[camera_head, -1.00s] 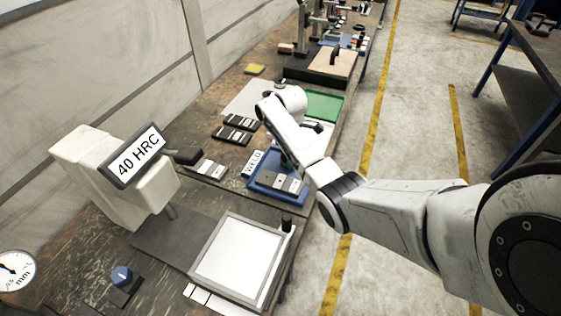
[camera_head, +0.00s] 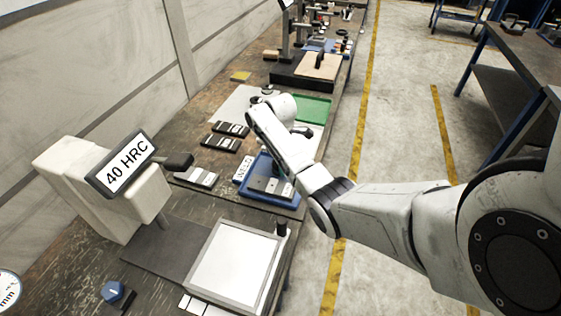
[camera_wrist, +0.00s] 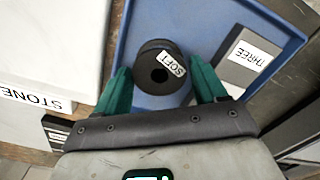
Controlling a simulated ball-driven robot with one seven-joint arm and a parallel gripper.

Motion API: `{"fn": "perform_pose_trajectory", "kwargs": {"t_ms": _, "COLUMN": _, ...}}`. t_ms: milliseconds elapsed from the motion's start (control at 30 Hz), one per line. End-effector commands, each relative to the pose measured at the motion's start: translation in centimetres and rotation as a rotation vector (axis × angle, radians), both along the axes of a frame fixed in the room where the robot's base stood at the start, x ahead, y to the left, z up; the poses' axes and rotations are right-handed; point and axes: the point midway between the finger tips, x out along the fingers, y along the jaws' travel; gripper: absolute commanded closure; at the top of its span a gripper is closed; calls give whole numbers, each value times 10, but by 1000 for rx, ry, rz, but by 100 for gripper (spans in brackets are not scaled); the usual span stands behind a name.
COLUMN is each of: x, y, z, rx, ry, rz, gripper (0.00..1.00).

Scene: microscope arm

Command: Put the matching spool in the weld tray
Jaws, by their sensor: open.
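A black spool (camera_wrist: 160,68) with a white label reading SOFT stands in the blue tray (camera_wrist: 203,18) in the wrist view. My gripper (camera_wrist: 161,75) has its two teal fingers apart, one on each side of the spool. I cannot tell whether either finger touches it. A grey block (camera_wrist: 247,64) labelled THREE lies in the tray to the right. In the head view the blue tray (camera_head: 290,205) has a label (camera_head: 243,170) that reads WELD, partly blurred, and holds grey blocks. My arm hides the spool and most of the gripper there.
A green tray (camera_head: 312,107) lies beyond the blue one. Dark blocks (camera_head: 222,143) and grey blocks (camera_head: 195,177) lie left of it. A hardness tester with a 40 HRC sign (camera_head: 127,163) and a white plate (camera_head: 235,262) are nearer. A STONE label (camera_wrist: 30,98) shows at left.

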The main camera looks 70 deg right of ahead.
Motion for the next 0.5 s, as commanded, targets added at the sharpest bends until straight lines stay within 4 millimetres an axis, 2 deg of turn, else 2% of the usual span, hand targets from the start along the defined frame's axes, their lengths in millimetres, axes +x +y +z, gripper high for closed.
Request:
{"fn": "perform_pose_trajectory", "kwargs": {"t_ms": 167, "x": 1, "y": -1, "z": 27, "rx": -4, "ry": -4, "rz": 0, "gripper": 29}}
{"fn": "perform_pose_trajectory", "kwargs": {"t_ms": 500, "x": 1, "y": -1, "z": 93, "rx": -4, "ry": -4, "rz": 0, "gripper": 29}}
